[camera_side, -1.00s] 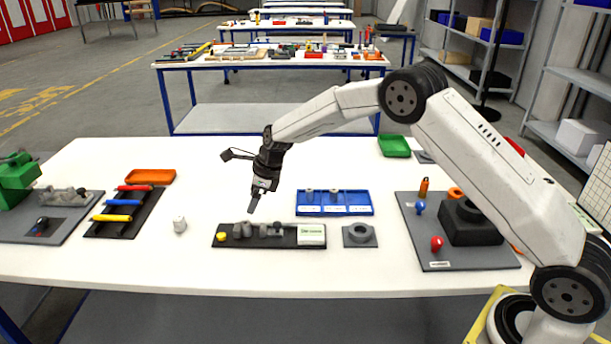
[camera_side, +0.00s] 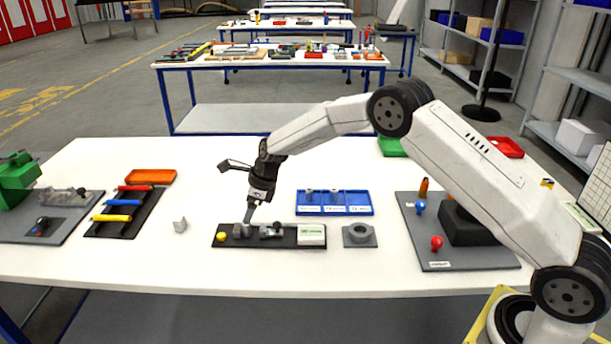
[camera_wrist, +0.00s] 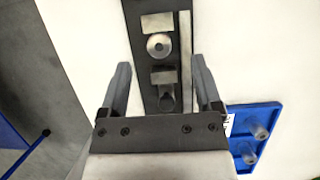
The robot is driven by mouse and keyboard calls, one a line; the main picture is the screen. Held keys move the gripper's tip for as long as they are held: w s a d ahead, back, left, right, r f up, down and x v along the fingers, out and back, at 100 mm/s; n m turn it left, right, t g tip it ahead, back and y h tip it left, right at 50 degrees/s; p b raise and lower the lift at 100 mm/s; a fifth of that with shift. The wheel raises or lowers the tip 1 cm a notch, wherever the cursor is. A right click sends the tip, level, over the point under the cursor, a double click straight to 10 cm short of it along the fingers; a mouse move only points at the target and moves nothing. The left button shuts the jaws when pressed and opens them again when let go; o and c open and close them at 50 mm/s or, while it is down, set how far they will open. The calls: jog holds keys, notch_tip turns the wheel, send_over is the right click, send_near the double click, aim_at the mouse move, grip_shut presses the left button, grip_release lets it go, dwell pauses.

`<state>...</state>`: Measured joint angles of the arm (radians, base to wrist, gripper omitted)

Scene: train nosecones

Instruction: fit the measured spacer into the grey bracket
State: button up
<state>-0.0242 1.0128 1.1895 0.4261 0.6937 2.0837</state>
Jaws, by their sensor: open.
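My gripper (camera_side: 248,221) points down at the left part of a black plate (camera_side: 283,244), fingertips close to its grey parts. In the wrist view my open jaws (camera_wrist: 162,75) stand either side of the plate, with grey blocks (camera_wrist: 163,77) and a round grey piece (camera_wrist: 158,45) between them. Nothing is clearly gripped. The plate has a yellow knob (camera_side: 221,237) and a white label (camera_side: 311,235). A blue tray (camera_side: 365,209) holds small grey cylindrical pieces (camera_side: 334,196). I cannot tell which piece is the measured spacer or the grey bracket.
A grey square with a ring (camera_side: 360,235) sits right of the plate. A small pale angled piece (camera_side: 180,225) stands left of it. A grey board (camera_side: 465,260) with coloured knobs lies right; a black rack (camera_side: 113,230) of coloured rods lies left. The front table strip is clear.

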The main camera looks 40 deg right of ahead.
aim_at(246, 228)
jog(key=x, duration=0.3)
jog(key=shift+s+d, duration=0.1)
jog(key=shift+s, duration=0.15)
jog(key=shift+x, duration=0.85)
grip_shut()
